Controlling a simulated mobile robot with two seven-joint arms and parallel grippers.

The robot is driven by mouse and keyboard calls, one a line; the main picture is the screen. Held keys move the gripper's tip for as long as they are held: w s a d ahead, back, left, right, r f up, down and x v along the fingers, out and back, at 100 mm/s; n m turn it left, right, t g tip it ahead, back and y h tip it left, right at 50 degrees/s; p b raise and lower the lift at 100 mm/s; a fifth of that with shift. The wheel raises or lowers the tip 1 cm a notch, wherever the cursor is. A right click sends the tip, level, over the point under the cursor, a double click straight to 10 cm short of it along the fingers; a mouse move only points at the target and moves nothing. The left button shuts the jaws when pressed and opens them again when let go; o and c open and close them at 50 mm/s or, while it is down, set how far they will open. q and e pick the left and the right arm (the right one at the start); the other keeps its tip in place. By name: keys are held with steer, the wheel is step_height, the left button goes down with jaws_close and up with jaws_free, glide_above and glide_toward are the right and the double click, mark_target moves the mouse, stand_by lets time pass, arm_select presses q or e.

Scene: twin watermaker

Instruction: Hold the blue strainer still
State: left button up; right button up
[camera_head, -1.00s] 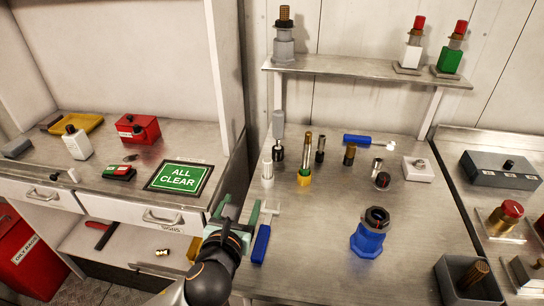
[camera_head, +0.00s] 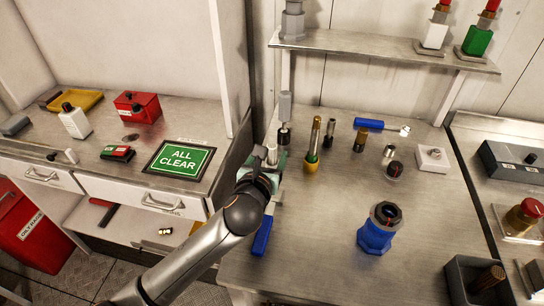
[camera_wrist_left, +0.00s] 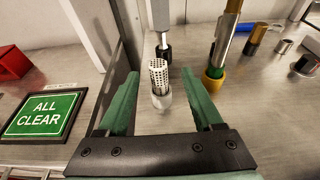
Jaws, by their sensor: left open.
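The blue strainer (camera_head: 376,236) stands upright on the metal bench in the head view, right of centre, with a dark ring in its open top. Nothing is touching it. My left gripper (camera_head: 267,160) is at the bench's left side, well away from the blue strainer. In the left wrist view my left gripper (camera_wrist_left: 159,76) is open, with its green fingers to either side of a white perforated cylinder (camera_wrist_left: 158,76). I see a gap on both sides of that cylinder. The blue strainer is outside the wrist view. My right gripper is not in view.
A yellow-based brass tool (camera_head: 313,150) stands right of my left gripper. A blue-handled tool (camera_head: 262,236) lies below it. A dark open box (camera_head: 480,282) is at the front right. Small fittings stand toward the back. The bench around the blue strainer is clear.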

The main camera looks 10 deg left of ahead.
mark_target(271, 151)
arm_select(q)
steer(key=shift+x, duration=2.35)
steer(key=shift+a, duration=0.1)
steer(key=shift+c, duration=0.2)
jaws_close()
